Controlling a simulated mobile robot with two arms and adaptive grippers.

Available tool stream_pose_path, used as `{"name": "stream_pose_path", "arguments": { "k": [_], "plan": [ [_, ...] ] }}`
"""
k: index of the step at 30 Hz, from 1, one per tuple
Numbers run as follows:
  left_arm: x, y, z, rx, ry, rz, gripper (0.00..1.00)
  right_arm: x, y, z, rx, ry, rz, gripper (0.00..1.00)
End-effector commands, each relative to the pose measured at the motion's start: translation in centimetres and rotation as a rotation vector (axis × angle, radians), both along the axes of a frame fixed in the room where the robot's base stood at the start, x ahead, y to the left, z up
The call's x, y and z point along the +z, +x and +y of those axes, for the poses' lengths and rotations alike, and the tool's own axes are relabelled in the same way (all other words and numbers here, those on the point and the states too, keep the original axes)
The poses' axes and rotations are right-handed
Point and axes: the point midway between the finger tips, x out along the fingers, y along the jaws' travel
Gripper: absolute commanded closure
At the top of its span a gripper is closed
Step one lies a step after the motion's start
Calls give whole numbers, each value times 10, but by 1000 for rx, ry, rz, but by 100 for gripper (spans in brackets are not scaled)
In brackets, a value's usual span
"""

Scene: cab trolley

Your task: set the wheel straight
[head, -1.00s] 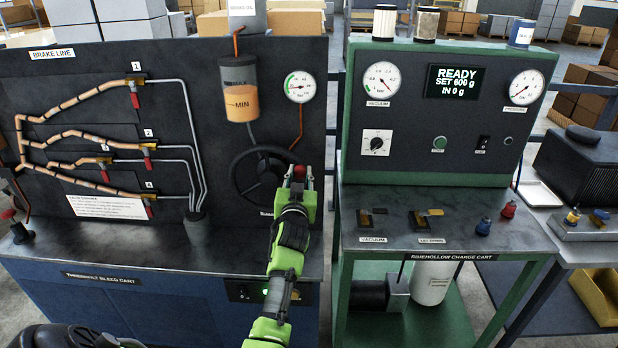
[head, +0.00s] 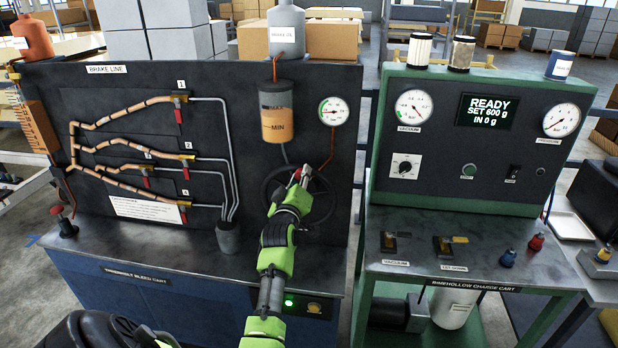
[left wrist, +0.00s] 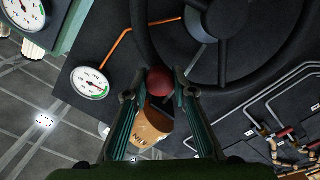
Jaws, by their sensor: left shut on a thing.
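The black hand wheel (head: 264,190) is on the dark panel of the brake cart, below the gauge. My left gripper (head: 298,177) is at this knob, and my arm hides the lower part of the wheel. The left wrist view shows the red knob (left wrist: 160,82) between the two fingertips, beside the wheel's thick rim (left wrist: 150,50). The left gripper is shut on the knob. My right gripper is not in view.
The reservoir (head: 278,120) marked MIN and the round gauge (head: 333,111) are just above the wheel. Pipes with red valves (head: 181,108) are to its left, and a grey cup (head: 228,238) stands on the worktop. The green charge cart (head: 450,225) stands to the right.

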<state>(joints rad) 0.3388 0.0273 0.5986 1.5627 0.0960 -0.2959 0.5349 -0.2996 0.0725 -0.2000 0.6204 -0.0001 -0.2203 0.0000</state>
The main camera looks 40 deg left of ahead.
Motion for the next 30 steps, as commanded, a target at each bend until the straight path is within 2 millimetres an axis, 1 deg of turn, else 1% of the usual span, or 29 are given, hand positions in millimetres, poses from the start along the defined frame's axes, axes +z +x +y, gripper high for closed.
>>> {"name": "stream_pose_path", "arguments": {
  "k": [1, 9, 26, 27, 28, 30],
  "plan": [
    [4, -2, 4, 1, -20, -17, 100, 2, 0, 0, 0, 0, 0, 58],
    [4, -7, 13, 1, -104, -70, 100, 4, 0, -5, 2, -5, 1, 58],
    [4, -9, 15, 1, -126, -83, 100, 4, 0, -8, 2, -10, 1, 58],
    [4, -9, 15, 1, -125, -83, 65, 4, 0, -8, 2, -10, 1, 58],
    [4, -9, 15, 1, -125, -83, 58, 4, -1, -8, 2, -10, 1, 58],
    [4, -9, 15, 0, -126, -82, 58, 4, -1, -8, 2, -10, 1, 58]
  ]
}}
